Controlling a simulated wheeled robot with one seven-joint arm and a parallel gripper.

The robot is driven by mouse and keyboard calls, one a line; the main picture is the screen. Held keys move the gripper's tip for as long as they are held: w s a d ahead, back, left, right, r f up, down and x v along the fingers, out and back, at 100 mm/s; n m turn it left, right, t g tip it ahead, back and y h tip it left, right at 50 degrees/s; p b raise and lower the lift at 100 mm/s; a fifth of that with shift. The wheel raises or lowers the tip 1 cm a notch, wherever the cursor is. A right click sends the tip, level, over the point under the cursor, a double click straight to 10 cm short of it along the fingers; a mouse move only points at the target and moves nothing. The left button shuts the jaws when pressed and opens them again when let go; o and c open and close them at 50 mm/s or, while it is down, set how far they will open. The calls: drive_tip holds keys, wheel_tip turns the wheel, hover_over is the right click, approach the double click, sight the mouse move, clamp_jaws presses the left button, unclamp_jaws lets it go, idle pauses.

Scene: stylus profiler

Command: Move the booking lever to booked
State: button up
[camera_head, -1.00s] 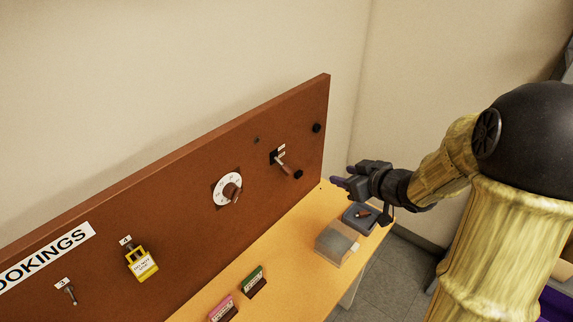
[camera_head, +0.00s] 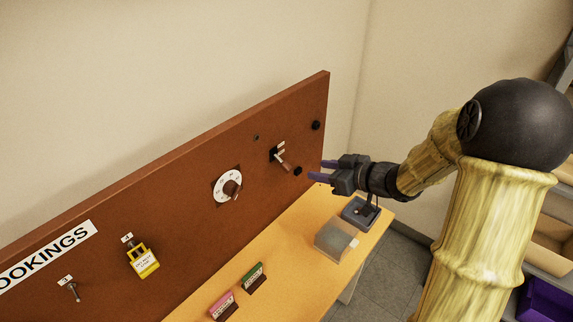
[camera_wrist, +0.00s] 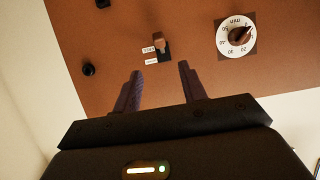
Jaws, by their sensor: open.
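The booking lever (camera_head: 283,163) sticks out of a dark slot plate near the right end of the brown board, with two small white labels beside it. In the wrist view the lever (camera_wrist: 160,42) has a brown grip and stands at one end of its slot; the label words are too small to read. My gripper (camera_head: 318,171) is open and empty, to the right of the lever and apart from it. In the wrist view the gap between my purple fingers (camera_wrist: 160,70) lines up with the lever, which lies beyond the fingertips.
A dial (camera_head: 228,187) with a brown knob sits left of the lever. A yellow padlock (camera_head: 144,261) hangs farther left.

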sight(287, 165)
drive_tip(key=p+x, duration=0.1)
drive_tip(key=x, duration=1.2)
drive_tip(key=shift+w+a+f, duration=0.15)
drive_tip(key=shift+a+f, duration=0.05)
clamp_jaws()
